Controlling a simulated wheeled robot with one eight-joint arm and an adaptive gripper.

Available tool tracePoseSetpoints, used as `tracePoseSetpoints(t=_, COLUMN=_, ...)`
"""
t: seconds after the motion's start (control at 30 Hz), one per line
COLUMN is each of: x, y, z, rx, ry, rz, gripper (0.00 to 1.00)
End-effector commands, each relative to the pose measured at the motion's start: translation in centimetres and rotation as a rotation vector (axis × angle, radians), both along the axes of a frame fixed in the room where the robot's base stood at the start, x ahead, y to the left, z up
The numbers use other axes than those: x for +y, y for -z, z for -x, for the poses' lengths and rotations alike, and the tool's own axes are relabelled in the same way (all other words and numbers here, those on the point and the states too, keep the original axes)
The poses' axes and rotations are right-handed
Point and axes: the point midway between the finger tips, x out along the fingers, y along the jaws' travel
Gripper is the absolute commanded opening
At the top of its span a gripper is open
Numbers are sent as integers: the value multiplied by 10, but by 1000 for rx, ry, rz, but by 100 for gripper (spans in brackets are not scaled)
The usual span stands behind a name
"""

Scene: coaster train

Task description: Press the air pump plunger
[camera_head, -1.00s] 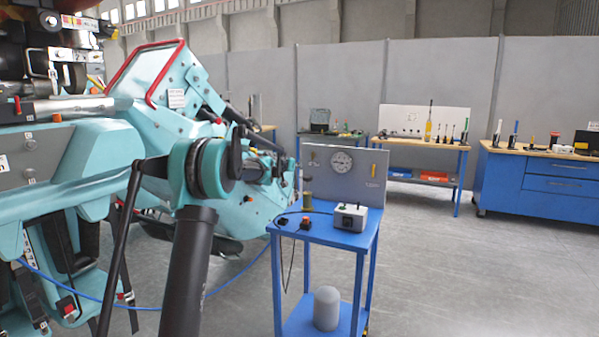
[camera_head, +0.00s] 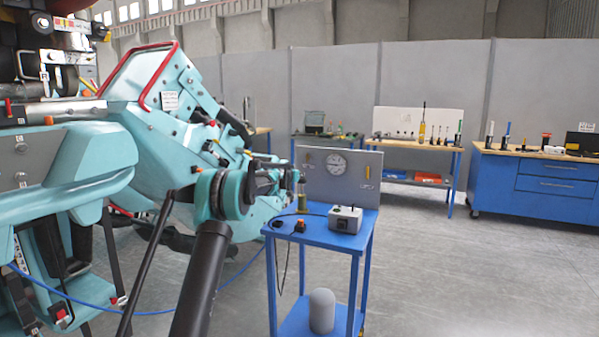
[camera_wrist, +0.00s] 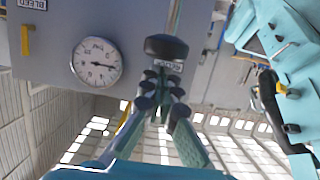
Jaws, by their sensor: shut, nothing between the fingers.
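The air pump (camera_head: 303,200) is an olive cylinder upright on the blue cart, its upper part partly hidden behind my gripper in the head view. In the wrist view, which looks upside down, its plunger shows as a dark rounded knob (camera_wrist: 167,47) on a shiny rod (camera_wrist: 175,17). My gripper (camera_wrist: 160,78) is shut and empty, its fingertips lined up with the knob and very close to it. I cannot tell whether they touch. In the head view my gripper (camera_head: 292,181) is at the pump's top.
A grey panel (camera_head: 365,192) with a round gauge (camera_head: 337,164) stands behind the pump; the gauge also shows in the wrist view (camera_wrist: 97,62). A grey box (camera_head: 345,219) and a small switch (camera_head: 300,226) share the blue cart (camera_head: 352,242). Large teal machinery (camera_head: 165,100) stands close left.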

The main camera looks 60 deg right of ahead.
Motion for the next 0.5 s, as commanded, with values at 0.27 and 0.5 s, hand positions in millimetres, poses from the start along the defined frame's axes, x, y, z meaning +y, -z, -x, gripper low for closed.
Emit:
tracePoseSetpoints(t=0.27, x=0, y=4, z=0, rx=0, ry=0, rz=0, gripper=0)
tracePoseSetpoints(t=0.5, x=0, y=14, z=0, rx=0, ry=0, rz=0, gripper=0)
